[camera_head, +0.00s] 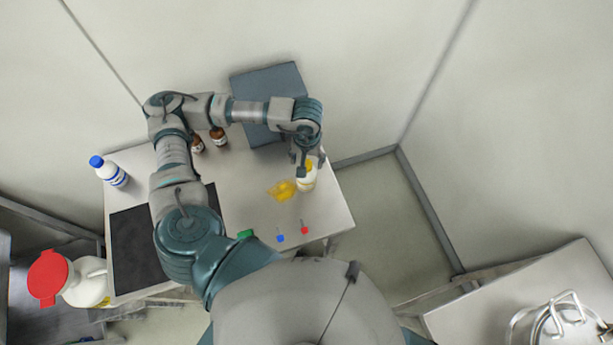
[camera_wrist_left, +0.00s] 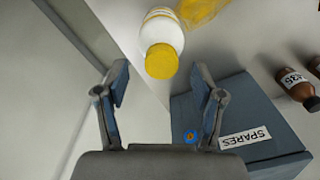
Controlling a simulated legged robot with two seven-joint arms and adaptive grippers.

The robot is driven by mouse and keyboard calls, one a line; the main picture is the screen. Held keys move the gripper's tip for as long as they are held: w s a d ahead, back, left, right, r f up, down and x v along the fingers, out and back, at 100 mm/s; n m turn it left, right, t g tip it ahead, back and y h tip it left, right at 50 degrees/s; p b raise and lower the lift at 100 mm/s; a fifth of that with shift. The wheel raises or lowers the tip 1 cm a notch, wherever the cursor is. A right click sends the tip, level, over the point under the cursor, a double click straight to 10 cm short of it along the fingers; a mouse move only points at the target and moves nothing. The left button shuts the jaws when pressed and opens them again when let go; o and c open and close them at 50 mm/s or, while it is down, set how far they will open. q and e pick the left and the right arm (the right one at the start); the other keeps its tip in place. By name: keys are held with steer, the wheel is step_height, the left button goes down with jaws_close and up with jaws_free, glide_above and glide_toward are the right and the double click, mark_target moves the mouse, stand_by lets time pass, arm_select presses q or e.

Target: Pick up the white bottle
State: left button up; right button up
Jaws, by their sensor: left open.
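A white bottle with a yellow cap (camera_head: 308,181) stands near the right edge of the table, partly hidden by my left gripper (camera_head: 306,163). In the left wrist view the white bottle (camera_wrist_left: 163,40) lies just beyond the fingertips, its yellow cap facing the camera. My left gripper (camera_wrist_left: 160,85) is open, with nothing between its fingers. A second white bottle, with a blue cap (camera_head: 113,175), stands at the table's left side, far from the gripper. My right gripper is not in view.
Yellow translucent pieces (camera_head: 281,190) lie beside the bottle. A blue-grey SPARES box (camera_wrist_left: 240,125) and brown bottles (camera_head: 218,138) are at the back. Small blue (camera_head: 280,237) and red (camera_head: 304,229) items lie in front. A red-capped white container (camera_head: 88,283) stands at left.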

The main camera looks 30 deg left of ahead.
mark_target(306, 163)
arm_select(q)
step_height(306, 163, down, 2)
steer(key=shift+f, duration=0.2)
steer(key=shift+a+f, duration=0.15)
steer(key=shift+f, duration=0.15)
jaws_close()
steer(key=shift+r, duration=0.15)
